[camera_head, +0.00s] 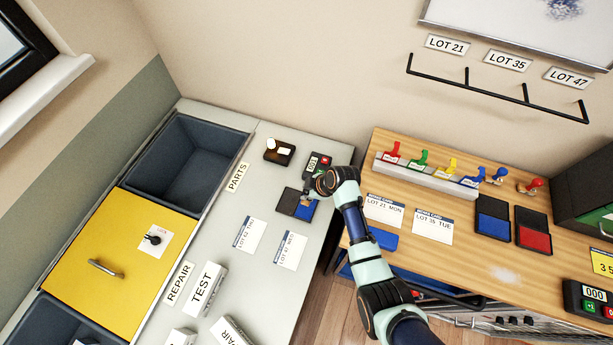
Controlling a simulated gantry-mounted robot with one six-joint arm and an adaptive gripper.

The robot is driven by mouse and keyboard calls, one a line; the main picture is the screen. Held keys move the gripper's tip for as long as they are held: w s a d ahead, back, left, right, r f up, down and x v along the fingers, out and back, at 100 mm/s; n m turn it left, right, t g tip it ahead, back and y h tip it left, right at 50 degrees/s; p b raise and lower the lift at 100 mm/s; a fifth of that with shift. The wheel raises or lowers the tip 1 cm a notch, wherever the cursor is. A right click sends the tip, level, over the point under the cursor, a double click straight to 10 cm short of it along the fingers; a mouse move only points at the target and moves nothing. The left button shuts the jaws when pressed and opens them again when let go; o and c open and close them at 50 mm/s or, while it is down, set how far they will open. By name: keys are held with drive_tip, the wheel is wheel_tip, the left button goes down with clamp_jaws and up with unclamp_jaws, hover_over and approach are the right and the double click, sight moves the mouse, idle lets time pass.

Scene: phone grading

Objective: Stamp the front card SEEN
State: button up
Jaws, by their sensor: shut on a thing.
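My gripper (312,190) is over the grey table at its right edge, just above the open ink pad with a blue face (304,212). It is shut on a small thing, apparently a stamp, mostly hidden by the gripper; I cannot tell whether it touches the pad. Two white cards with dark header strips lie on the grey table nearer the camera: a left card, seemingly LOT 62 TUE (248,236), and a right card, LOT 47 WED (290,251). I see no stamp mark on either at this size.
A dark tray with white pieces (279,152) and a counter box (317,164) stand behind. TEST block (204,289) is at the front. The wooden desk holds two cards (432,227), blue (493,219) and red (533,230) pads, and a rack (426,175). A gap separates the tables.

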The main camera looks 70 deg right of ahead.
drive_tip(key=shift+s+f, duration=0.15)
drive_tip(key=shift+w+a+f, duration=0.1)
drive_tip(key=shift+w+f, duration=0.05)
drive_tip(key=shift+w, duration=0.15)
drive_tip(key=shift+w+f+b, duration=0.1)
drive_tip(key=shift+f+b, duration=0.15)
drive_tip(key=shift+b, duration=0.2)
wheel_tip(320, 180, down, 5)
drive_tip(key=b, duration=0.4)
drive_tip(key=shift+f+b, duration=0.1)
drive_tip(key=shift+b, duration=0.25)
drive_tip(key=shift+f+b, duration=0.4)
drive_tip(key=shift+f, duration=0.2)
idle(0.8)
wheel_tip(320, 180, up, 7)
drive_tip(key=p, duration=0.6)
drive_tip(key=shift+r, duration=0.15)
